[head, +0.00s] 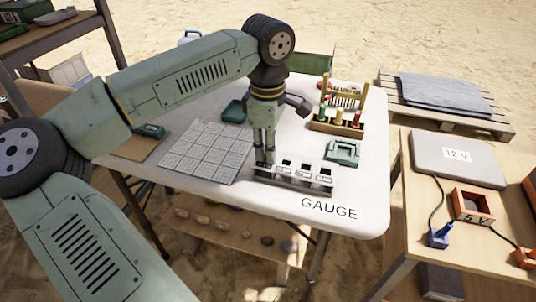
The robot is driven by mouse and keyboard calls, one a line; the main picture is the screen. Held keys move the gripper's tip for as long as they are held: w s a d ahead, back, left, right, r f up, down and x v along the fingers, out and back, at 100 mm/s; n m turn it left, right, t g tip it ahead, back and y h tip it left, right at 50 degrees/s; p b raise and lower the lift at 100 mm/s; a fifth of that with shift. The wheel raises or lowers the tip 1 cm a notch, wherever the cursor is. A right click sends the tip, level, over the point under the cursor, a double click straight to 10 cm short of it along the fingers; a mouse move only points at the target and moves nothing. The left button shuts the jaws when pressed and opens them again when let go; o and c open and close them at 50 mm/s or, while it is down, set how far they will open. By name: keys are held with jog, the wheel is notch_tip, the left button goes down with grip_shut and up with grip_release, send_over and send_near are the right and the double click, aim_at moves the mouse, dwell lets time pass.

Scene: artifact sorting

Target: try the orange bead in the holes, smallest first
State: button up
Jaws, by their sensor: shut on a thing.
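A pale gauge block (318,188) with a row of dark holes stands at the front edge of the white table, behind the printed word GAUGE. My gripper (265,160) points straight down at the left end of this block, with its fingertips close to the block's top. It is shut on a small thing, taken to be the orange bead. The bead itself is hidden or too small to make out. I cannot tell whether the fingertips or bead touch the block or sit over a hole.
A gridded light mat (208,152) lies left of the block. A green fixture (343,152) and a wooden rack with coloured pegs (338,127) stand to the right and behind. A dark green tray (234,111) lies behind the mat. The front right tabletop is clear.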

jog(key=shift+r+p, duration=1.9)
jog(key=shift+r, duration=1.15)
grip_shut()
